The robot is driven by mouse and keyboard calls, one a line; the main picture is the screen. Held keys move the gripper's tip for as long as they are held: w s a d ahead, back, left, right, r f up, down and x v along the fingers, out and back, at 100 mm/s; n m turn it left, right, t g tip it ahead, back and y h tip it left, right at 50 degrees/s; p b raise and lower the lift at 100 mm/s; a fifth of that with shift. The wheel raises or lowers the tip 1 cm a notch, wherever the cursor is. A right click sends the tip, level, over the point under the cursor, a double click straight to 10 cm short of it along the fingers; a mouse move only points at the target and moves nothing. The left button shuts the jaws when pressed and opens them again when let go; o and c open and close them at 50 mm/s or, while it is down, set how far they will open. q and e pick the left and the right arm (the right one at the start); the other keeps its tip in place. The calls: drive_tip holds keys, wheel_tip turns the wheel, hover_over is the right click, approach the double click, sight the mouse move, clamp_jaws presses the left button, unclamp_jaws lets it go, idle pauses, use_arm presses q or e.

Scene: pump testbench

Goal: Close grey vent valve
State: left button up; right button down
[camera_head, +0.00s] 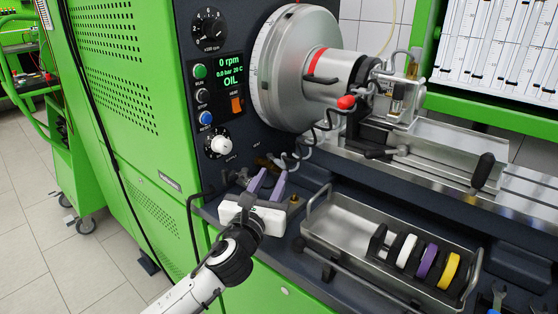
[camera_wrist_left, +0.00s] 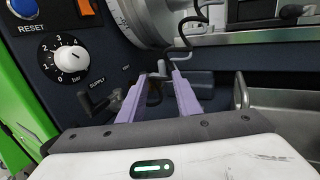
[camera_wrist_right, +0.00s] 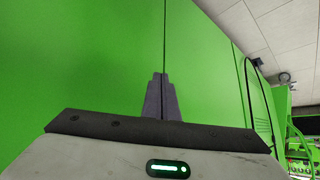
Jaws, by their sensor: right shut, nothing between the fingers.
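The vent valve (camera_wrist_left: 154,92) shows in the left wrist view as a small dark grey handle below the VENT label on the dark panel. My left gripper (camera_wrist_left: 163,78) is open, with its two purple fingers on either side of the handle; I cannot tell whether they touch it. In the head view my left gripper (camera_head: 268,182) is in front of the panel's lower edge and partly hides the valve. My right gripper (camera_wrist_right: 161,77) is shut and empty, away from the panel, facing a green surface.
The supply valve lever (camera_wrist_left: 96,103) is close by on the left, below the pressure knob (camera_wrist_left: 72,58). Hoses (camera_head: 300,150) hang by the grey drum (camera_head: 290,65). A metal tray (camera_head: 335,232) with several coloured rings is to the right.

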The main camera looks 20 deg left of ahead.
sight(283, 159)
use_arm(q)
drive_tip(key=shift+w+d+n+y, duration=0.15)
drive_tip(key=shift+d+n+y, duration=0.5)
drive_tip(key=shift+y, duration=0.35)
drive_tip(key=shift+w, duration=0.15)
drive_tip(key=w, duration=0.3)
drive_tip(key=w+a+b, duration=0.1)
drive_tip(key=w, duration=0.5)
drive_tip(key=shift+w+a, duration=0.35)
drive_tip(key=shift+w, duration=0.05)
clamp_jaws()
